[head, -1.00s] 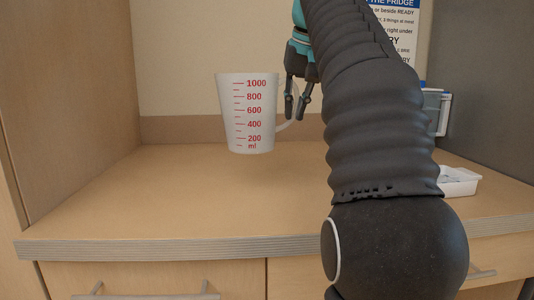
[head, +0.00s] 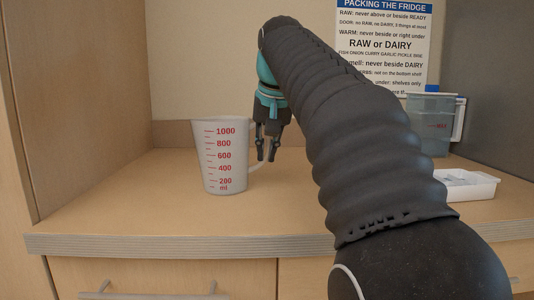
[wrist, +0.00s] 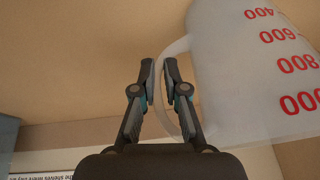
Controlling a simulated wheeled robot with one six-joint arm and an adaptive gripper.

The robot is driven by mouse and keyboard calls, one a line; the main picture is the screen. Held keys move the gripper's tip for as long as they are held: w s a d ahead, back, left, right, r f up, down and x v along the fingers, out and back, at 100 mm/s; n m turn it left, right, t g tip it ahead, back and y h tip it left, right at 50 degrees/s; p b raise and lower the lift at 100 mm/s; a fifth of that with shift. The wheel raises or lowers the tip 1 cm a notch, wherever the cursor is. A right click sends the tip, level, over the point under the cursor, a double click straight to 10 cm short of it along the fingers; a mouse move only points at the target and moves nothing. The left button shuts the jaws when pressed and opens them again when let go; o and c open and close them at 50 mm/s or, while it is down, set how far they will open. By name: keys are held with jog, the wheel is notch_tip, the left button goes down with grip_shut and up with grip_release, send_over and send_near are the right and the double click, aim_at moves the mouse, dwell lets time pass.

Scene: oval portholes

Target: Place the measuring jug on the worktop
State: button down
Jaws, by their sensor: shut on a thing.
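The measuring jug (head: 218,157) is whitish and translucent with red ml marks up to 1000. It is upright or nearly so, over the left middle of the worktop (head: 130,222). My gripper (head: 266,158) points down at its right side and is shut on its handle. In the wrist view the two fingers of my gripper (wrist: 160,78) close around the handle, and the jug (wrist: 250,75) fills the right side. I cannot tell whether the jug's base touches the worktop.
A bluish container with a handle (head: 430,122) stands at the back right. A white tray (head: 468,188) lies in front of it. A printed notice (head: 383,45) hangs on the back wall. A wooden side panel (head: 75,100) bounds the left. The worktop's left and front are clear.

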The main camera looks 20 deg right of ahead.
jog(key=c, duration=1.2)
grip_release()
jog(key=shift+f, duration=0.1)
jog(key=p+v, duration=0.2)
jog(key=v, duration=1)
jog(key=shift+p, duration=0.3)
